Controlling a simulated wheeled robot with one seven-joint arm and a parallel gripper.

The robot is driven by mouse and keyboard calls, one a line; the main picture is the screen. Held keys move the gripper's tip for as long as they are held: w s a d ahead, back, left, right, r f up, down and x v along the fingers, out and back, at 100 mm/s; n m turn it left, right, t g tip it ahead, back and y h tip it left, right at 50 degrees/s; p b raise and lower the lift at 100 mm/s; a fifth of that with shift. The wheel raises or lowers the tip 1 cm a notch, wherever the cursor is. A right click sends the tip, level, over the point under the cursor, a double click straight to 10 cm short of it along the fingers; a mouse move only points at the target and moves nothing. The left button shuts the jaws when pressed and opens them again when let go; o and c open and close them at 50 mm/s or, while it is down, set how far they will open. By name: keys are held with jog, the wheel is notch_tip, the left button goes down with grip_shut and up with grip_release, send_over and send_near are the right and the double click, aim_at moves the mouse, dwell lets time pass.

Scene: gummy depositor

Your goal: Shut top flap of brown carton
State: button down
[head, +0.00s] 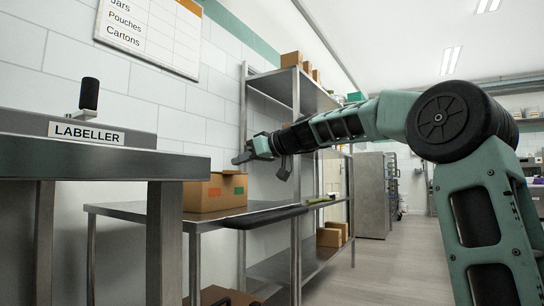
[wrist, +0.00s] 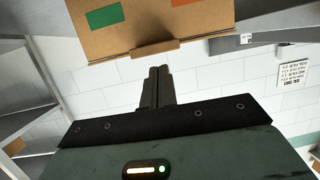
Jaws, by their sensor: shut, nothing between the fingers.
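The brown carton (head: 205,198) stands on the steel table on the left in the head view, with green and orange labels on its sides. In the wrist view the carton (wrist: 140,38) fills the top middle, and a light brown tab (wrist: 155,48) shows along its near edge. How far its top flap stands open I cannot tell. My gripper (head: 240,158) is above the carton in the head view. In the wrist view my gripper (wrist: 160,70) has its fingers together, empty, just short of the tab. Whether they touch it is unclear.
The steel table (head: 125,210) bears the carton, and a dark-edged tray or board (head: 268,215) lies to its right. A steel rack (head: 297,150) with small boxes stands behind. The labeller bench (head: 110,160) is close on the left. Open floor lies to the right.

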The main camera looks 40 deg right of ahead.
jog(key=s+d+f+b, duration=0.1)
jog(key=s+d, duration=0.3)
jog(key=s, duration=0.4)
jog(key=shift+s+f, duration=0.25)
jog(key=shift+f, duration=0.15)
jog(key=shift+d, duration=0.1)
